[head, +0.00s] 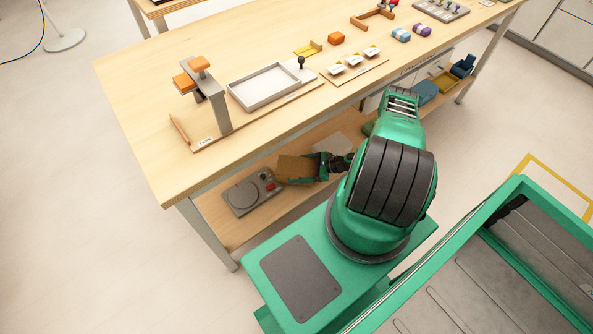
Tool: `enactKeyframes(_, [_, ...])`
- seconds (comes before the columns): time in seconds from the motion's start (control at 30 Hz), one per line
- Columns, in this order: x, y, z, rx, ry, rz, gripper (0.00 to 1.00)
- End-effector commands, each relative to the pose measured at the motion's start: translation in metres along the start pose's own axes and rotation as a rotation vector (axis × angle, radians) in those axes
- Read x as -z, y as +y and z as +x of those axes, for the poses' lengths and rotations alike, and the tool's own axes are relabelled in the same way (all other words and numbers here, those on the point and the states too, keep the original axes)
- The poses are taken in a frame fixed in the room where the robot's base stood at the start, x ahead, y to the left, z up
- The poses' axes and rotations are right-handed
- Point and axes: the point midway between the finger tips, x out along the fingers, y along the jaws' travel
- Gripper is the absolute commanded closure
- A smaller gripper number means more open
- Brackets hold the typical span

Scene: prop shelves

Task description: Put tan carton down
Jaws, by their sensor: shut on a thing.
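The tan carton (295,169) is a small brown box at the lower shelf of the wooden table, near its left part. My gripper (315,170) reaches in from the right and is shut on the carton's right side. The carton looks tilted. Whether its underside touches the lower shelf (222,223) cannot be told from this view.
A grey device with a round plate and red buttons (247,192) sits on the lower shelf just left of the carton. The table top (160,160) overhangs the shelf.

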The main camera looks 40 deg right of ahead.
Motion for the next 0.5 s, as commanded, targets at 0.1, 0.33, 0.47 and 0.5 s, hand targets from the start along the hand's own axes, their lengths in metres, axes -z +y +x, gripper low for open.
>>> enactKeyframes(0.1, [0.0028,0.0000,0.0014,0.001,-0.001,0.000,0.42])
enactKeyframes(0.33, [0.0027,0.0001,0.0011,0.000,-0.001,0.000,0.00])
enactKeyframes(0.47, [0.0015,-0.0001,0.0004,0.000,0.000,0.000,0.00])
enactKeyframes(0.5, [0.0001,-0.0001,-0.0004,0.000,0.001,0.000,0.00])
